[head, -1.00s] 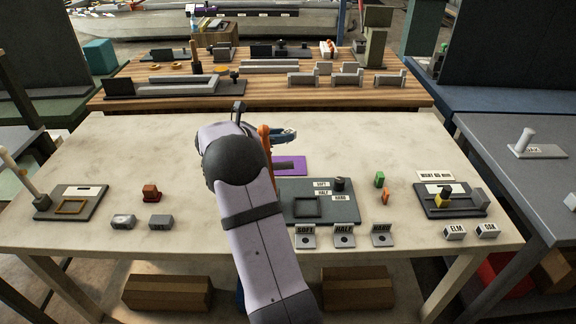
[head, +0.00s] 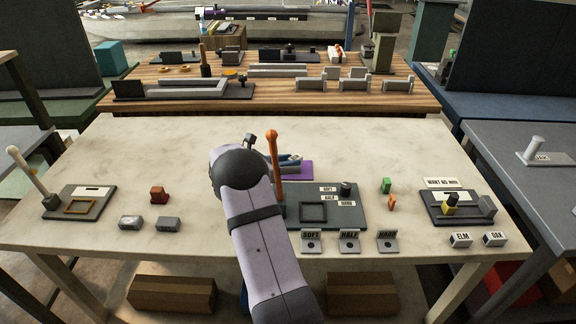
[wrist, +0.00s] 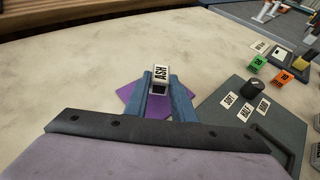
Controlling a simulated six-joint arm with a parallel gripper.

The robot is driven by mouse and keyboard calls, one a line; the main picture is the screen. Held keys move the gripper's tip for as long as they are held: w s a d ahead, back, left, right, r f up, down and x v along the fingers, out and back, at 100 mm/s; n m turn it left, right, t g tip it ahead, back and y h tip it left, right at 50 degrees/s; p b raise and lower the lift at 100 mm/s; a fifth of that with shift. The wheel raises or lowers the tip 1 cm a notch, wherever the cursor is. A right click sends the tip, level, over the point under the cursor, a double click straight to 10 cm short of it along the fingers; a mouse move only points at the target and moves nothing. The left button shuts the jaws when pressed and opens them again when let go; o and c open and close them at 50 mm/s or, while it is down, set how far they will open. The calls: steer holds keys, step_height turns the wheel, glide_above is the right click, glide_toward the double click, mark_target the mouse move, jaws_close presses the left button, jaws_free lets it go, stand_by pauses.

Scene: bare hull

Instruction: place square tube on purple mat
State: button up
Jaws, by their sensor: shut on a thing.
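My gripper (wrist: 159,92) has blue fingers shut on a small pale square tube (wrist: 160,71) with an "ASH" label and a dark end. The purple mat (wrist: 131,92) lies behind and below the fingers in the wrist view, partly hidden by them. In the head view the mat (head: 304,171) shows at the middle of the pale table, right of my arm. My gripper (head: 292,159) is low over the mat's far part there. I cannot tell whether the tube touches the mat.
A dark grey board (head: 345,212) with a square frame and labels lies just in front of the mat. Green (head: 386,185) and orange (head: 392,203) blocks stand to the right. Tubes labelled ELM (head: 461,240) and OAK (head: 495,239) sit front right. The back of the table is clear.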

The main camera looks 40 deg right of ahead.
steer(key=shift+f, duration=0.85)
steer(key=shift+f, duration=0.15)
steer(key=shift+f, duration=0.1)
steer(key=o, duration=1)
steer(key=shift+r, duration=0.3)
steer(key=b+v, duration=0.1)
steer(key=v, duration=1.1)
steer(key=shift+f, duration=0.1)
